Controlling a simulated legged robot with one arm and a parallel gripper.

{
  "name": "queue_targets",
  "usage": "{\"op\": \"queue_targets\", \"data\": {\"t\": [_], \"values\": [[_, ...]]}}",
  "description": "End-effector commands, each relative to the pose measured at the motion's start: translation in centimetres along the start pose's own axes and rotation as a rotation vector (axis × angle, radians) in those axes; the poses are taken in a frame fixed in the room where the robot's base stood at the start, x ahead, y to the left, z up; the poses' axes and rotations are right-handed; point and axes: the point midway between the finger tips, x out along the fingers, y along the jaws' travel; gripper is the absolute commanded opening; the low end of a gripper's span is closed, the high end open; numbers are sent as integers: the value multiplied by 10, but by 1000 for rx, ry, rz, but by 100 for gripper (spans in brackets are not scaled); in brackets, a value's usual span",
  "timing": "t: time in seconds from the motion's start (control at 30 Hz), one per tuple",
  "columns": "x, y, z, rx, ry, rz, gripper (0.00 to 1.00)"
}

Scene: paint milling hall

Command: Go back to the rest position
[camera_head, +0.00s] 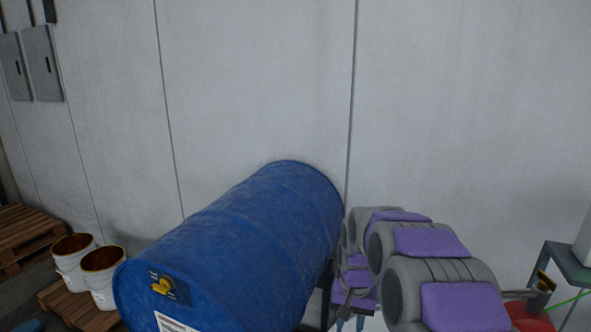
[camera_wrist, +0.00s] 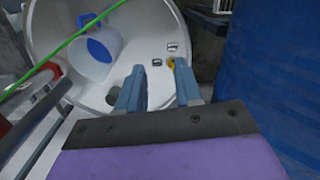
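My gripper (camera_wrist: 160,72) is open in the wrist view, its two blue-grey fingers apart with nothing between them. It also shows in the head view (camera_head: 350,322), low beside the right side of a blue drum (camera_head: 245,235). My grey and purple arm is folded to the right of that drum. In the wrist view the fingers point toward a large round white surface (camera_wrist: 62,38) with small dark symbols. A small yellow part (camera_wrist: 171,62) shows close to the right fingertip; I cannot tell whether they touch.
White buckets (camera_head: 103,279) stand at left near wooden pallets (camera_head: 24,238). A dark metal stand (camera_head: 566,264) is at right. A green line (camera_wrist: 62,47) and white-and-blue vessel (camera_wrist: 94,56) show at wrist-view left.

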Motion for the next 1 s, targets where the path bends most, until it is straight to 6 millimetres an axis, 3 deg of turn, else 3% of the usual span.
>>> {"op": "queue_targets", "data": {"t": [0.2,0.47,0.8,1.0], "values": [[-19,18,70,-63,-21,6,35],[-27,42,155,-130,-45,16,35],[-12,76,268,-202,-82,31,35],[4,92,320,-232,-97,35,35]]}}
